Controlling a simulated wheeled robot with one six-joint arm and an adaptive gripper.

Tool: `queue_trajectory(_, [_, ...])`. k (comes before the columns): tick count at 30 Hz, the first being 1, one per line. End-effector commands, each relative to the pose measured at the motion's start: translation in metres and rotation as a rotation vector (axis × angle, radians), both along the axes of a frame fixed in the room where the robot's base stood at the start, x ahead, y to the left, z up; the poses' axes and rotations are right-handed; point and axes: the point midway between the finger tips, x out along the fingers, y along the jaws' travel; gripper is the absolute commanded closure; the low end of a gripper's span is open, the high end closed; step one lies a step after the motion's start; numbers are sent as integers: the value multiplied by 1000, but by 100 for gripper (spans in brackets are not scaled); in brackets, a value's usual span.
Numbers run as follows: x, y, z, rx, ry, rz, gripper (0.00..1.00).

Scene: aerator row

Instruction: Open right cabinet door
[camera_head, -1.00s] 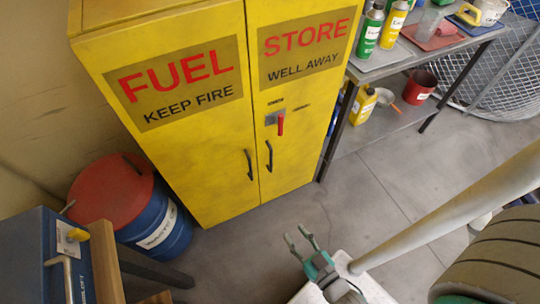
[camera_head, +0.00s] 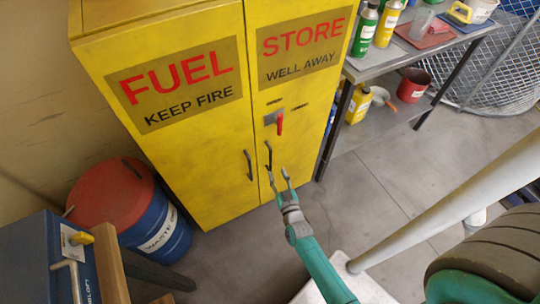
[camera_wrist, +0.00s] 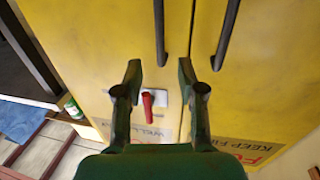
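The yellow cabinet has a right door (camera_head: 300,120) marked STORE and a left door (camera_head: 185,140) marked FUEL; both look shut. The right door's black vertical handle (camera_head: 268,154) is beside the middle seam. Above it is a grey latch plate with a red lever (camera_head: 280,123). My gripper (camera_head: 278,175) is open and empty, its fingertips close to the handle's lower end. In the wrist view, which is turned upside down, the right handle (camera_wrist: 160,30) lies between and beyond my gripper's fingertips (camera_wrist: 160,65). The red lever (camera_wrist: 147,101) also shows there. Contact with the handle is not visible.
A blue drum with a red lid (camera_head: 110,195) stands left of the cabinet. A metal table (camera_head: 385,65) with bottles and a red pot (camera_head: 413,85) on its lower shelf stands to the right. The grey floor (camera_head: 370,200) before the right door is mostly clear.

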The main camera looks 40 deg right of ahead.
Motion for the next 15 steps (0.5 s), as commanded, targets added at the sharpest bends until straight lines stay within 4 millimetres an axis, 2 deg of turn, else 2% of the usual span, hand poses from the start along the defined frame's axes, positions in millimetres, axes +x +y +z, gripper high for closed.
queue_trajectory(15, [73,-38,1,-1,0,1,61])
